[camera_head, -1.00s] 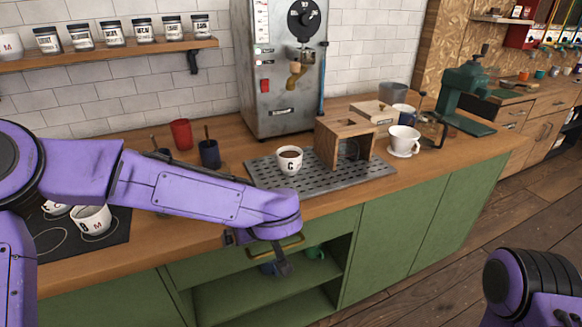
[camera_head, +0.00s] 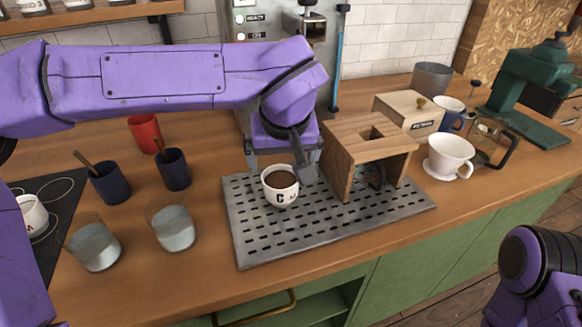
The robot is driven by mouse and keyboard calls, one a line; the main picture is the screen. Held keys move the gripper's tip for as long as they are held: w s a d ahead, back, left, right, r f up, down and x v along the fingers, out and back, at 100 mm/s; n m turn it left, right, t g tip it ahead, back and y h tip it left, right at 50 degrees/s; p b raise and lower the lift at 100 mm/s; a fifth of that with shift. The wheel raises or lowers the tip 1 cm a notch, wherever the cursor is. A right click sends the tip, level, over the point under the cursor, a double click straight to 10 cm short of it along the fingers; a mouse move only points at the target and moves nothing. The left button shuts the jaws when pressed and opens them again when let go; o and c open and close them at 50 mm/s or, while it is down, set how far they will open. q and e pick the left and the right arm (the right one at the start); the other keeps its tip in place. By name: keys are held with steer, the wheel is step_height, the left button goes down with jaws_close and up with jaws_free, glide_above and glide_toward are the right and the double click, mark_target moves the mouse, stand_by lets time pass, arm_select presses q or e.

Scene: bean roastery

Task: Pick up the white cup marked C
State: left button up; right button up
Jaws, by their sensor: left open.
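The white cup marked C (camera_head: 281,197) stands upright on the perforated metal tray (camera_head: 255,243), with dark coffee inside and its letter facing me. My left gripper (camera_head: 279,169) points down over the cup from behind, with its fingers apart. One finger shows behind the cup's left rim and the other beside its right rim. I cannot tell whether either finger touches the cup. My right arm shows only as a purple link at the lower right, and its gripper is out of view.
A wooden box stand (camera_head: 343,145) stands on the tray just right of the cup. Two glasses (camera_head: 173,230), dark blue cups (camera_head: 174,170) and a red cup (camera_head: 146,133) stand to the left. A white dripper (camera_head: 450,152) is at the right.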

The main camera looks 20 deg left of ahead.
mark_target(280, 187)
arm_select(q)
steer(key=f, duration=0.3)
steer(key=shift+w+a+f+b, duration=0.2)
steer(key=shift+a+f+b, duration=0.1)
steer(key=shift+a+b, duration=0.1)
steer(key=x, duration=0.6)
steer(key=shift+w, duration=0.3)
steer(key=shift+r, duration=0.1)
steer(key=c, duration=1.2)
